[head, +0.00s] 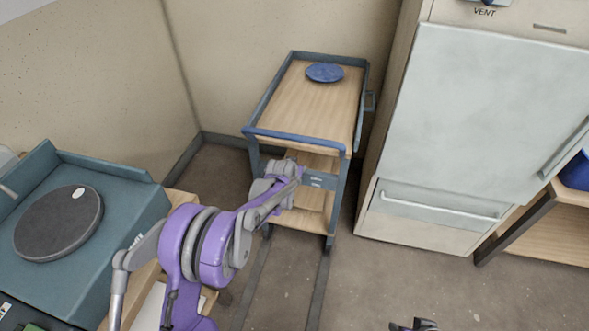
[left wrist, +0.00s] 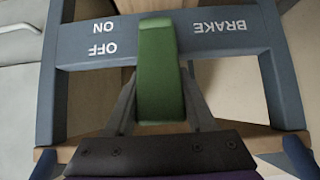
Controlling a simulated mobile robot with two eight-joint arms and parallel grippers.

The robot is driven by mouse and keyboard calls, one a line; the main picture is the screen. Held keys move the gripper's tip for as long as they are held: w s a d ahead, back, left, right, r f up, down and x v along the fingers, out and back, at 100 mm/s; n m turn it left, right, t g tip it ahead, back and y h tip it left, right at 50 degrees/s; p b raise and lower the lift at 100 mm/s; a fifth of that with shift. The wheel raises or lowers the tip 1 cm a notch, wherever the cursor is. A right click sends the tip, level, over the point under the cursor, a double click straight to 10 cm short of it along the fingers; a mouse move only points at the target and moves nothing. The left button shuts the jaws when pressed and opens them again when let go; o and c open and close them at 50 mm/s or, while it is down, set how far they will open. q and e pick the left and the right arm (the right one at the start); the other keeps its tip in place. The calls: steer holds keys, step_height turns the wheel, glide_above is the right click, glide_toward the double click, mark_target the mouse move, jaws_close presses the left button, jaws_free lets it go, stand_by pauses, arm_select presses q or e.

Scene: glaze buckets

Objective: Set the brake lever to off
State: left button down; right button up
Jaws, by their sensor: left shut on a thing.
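The green brake lever (left wrist: 158,72) stands out from a blue-grey panel (left wrist: 232,53) in the left wrist view. The panel reads BRAKE to the right of the lever and ON above OFF to its left, with the letters upside down. My left gripper (left wrist: 162,112) is shut on the lever, one finger on each side. I cannot tell which label the lever lines up with. In the head view my left gripper (head: 293,172) is at the front of the cart (head: 253,167), and the lever is hidden behind it. A dark tip at the bottom edge appears to be my right gripper (head: 414,325).
A blue disc (head: 324,72) lies on the cart's top. A white cabinet (head: 460,130) stands close to the right of the cart. A teal unit with a dark round plate (head: 58,223) is at left. Floor is open in front of the cart.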

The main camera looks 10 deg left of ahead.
arm_select(q)
steer(key=shift+w+g, duration=0.3)
steer(key=shift+g, duration=0.1)
steer(key=shift+c, duration=1.2)
jaws_free()
steer(key=p+v, duration=0.1)
steer(key=v, duration=0.9)
steer(key=shift+s+r+p, duration=0.3)
steer(key=shift+p, duration=0.1)
